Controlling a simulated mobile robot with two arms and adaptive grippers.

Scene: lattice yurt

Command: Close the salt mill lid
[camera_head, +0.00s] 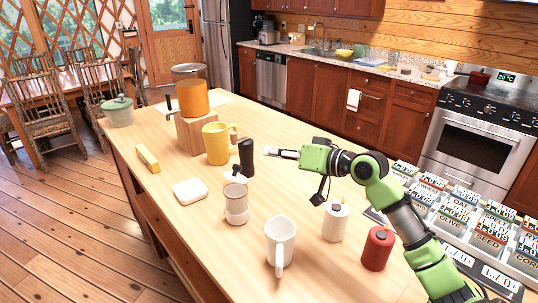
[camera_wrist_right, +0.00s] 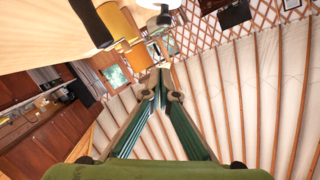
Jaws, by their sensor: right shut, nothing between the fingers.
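A pale mill with a clear, brownish upper part (camera_head: 236,199), which looks like the salt mill, stands upright on the wooden counter. A small white piece (camera_head: 235,177) shows at its top, seemingly its lid; its exact angle is hard to tell. A black upright piece (camera_head: 246,157) rises just behind it, and a dark piece also shows in the right wrist view (camera_wrist_right: 90,22). My right gripper (camera_head: 268,151) is shut and empty, pointing left, just right of the black piece and apart from it. Its fingers meet in the right wrist view (camera_wrist_right: 160,70). My left gripper is not in view.
A yellow mug (camera_head: 216,143), white butter-dish-like block (camera_head: 190,190), white pitcher (camera_head: 280,247), white canister (camera_head: 335,222) and red canister (camera_head: 377,249) surround the mill. An orange-filled dispenser (camera_head: 188,97) stands behind. Labelled bins (camera_head: 487,228) line the right side.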

